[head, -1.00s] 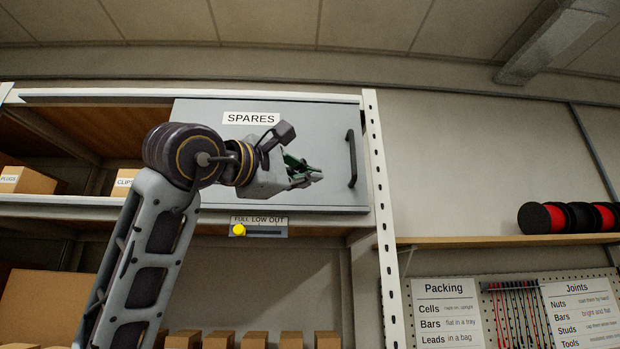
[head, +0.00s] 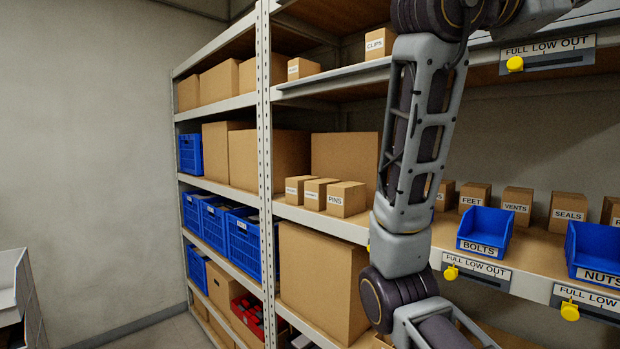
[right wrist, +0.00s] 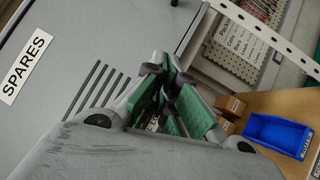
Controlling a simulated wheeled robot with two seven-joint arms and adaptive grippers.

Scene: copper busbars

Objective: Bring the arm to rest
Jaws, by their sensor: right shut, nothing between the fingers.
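My right arm (head: 424,150) rises through the head view right of centre, in front of the shelves. Its gripper is out of the head view past the top edge. In the right wrist view my right gripper (right wrist: 168,92) shows its green-padded fingers shut, with nothing held. It is in front of the grey SPARES door (right wrist: 60,110), whose white label shows at the left. Any gap between the fingers and the door is hard to judge. My left gripper is in neither view.
Steel shelving (head: 264,180) stands close around my arm. It holds cardboard boxes (head: 345,271), small labelled cartons and blue crates (head: 243,237). A blue BOLTS bin (head: 486,229) and a blue NUTS bin (head: 597,250) sit right of my arm. Bare wall (head: 90,140) is at the left.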

